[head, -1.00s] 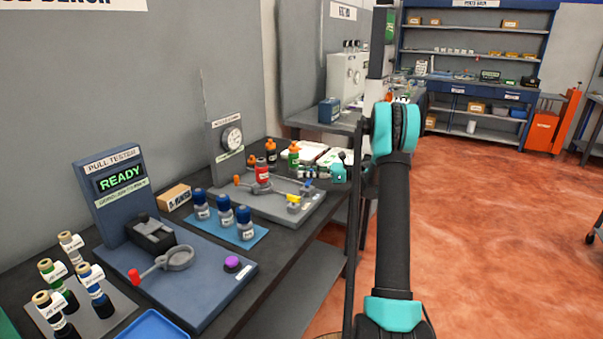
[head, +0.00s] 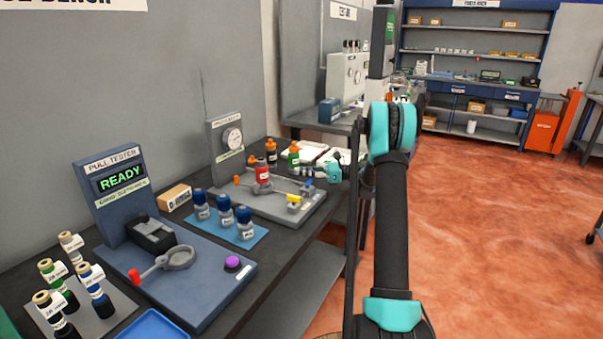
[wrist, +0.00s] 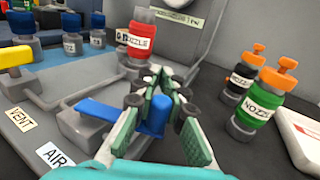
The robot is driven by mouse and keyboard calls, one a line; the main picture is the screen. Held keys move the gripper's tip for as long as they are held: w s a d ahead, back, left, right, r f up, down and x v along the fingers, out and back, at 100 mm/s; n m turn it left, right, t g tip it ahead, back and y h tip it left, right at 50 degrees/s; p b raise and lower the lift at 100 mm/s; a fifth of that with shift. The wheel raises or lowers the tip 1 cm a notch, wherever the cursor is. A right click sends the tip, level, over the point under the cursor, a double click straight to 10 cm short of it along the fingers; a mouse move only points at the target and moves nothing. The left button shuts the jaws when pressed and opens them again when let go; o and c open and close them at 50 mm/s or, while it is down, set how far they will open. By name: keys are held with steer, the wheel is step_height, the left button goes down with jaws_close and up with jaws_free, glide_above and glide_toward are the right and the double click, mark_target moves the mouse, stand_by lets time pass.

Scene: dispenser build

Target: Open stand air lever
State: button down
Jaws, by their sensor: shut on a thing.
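The air lever is a blue lever (wrist: 98,112) on the grey stand, beside a white AIR label (wrist: 53,155) in the wrist view. Its upright blue end (wrist: 154,116) stands between the green finger pads of my gripper (wrist: 158,100), which is shut on it. The lever's arm reaches left from the fingers to a grey pivot block. In the head view my gripper (head: 318,172) is at the stand's right end, and the fingers are too small to read. The grey stand (head: 235,204) carries a round gauge (head: 232,138) on its back panel.
A red nozzle bottle (wrist: 141,36) stands on the stand, behind the lever. A yellow lever (wrist: 14,55) by the VENT label is at left. Orange-capped green (wrist: 252,108) and black (wrist: 240,78) bottles stand close right of my gripper. A white tray (wrist: 302,135) lies farther right.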

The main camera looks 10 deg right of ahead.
steer(key=shift+d+m+t+h, duration=0.45)
steer(key=shift+m+t, duration=0.4)
steer(key=shift+t, duration=0.4)
steer(key=shift+d+m+t+h, duration=0.35)
steer(key=shift+d+m+t, duration=0.2)
steer(key=shift+m+t, duration=0.5)
steer(key=c, duration=1.6)
jaws_free()
steer(key=shift+d, duration=0.15)
steer(key=v, duration=1.1)
steer(key=shift+s+d+f, duration=0.1)
steer(key=shift+s+d, duration=0.15)
steer(key=shift+d, duration=0.05)
